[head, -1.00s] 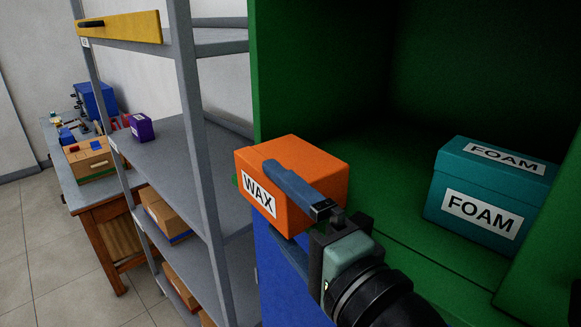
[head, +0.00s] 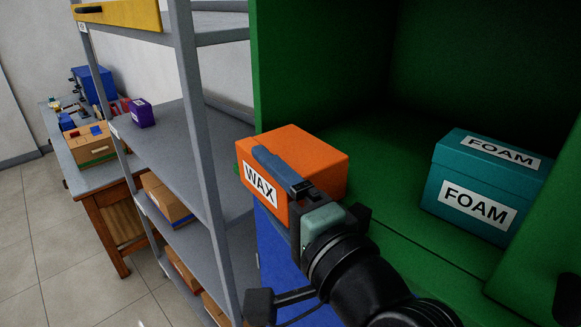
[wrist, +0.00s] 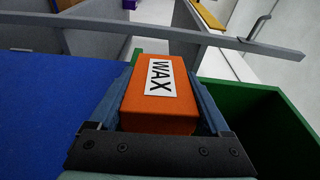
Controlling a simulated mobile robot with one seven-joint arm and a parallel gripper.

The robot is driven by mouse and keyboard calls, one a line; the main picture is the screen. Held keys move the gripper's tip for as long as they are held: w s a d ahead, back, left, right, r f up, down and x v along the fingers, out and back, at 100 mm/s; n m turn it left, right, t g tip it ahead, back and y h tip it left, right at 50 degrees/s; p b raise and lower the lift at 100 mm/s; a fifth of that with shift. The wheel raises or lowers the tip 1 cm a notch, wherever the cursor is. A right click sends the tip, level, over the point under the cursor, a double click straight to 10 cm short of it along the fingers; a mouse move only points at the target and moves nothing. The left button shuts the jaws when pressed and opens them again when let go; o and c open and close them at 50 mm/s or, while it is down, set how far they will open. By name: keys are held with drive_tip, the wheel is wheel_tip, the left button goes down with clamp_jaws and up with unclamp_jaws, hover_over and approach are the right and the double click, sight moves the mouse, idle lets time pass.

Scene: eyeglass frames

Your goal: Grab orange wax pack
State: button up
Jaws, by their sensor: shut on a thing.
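The orange wax pack (head: 312,160) is a box with a white WAX label, at the front left edge of the green compartment in the head view. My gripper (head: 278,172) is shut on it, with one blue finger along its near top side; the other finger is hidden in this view. In the wrist view the pack (wrist: 154,117) sits between both blue fingers of my gripper (wrist: 160,95), label facing up in the picture. Whether its underside touches the compartment floor is hidden.
A teal FOAM box (head: 482,190) stands to the right in the green compartment (head: 400,165). A grey shelf rack (head: 185,150) with a purple box (head: 140,113) and cardboard boxes is on the left. A workbench (head: 95,178) stands beyond it.

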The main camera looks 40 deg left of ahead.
drive_tip(key=shift+r+b, duration=0.45)
drive_tip(key=shift+r, duration=4.6)
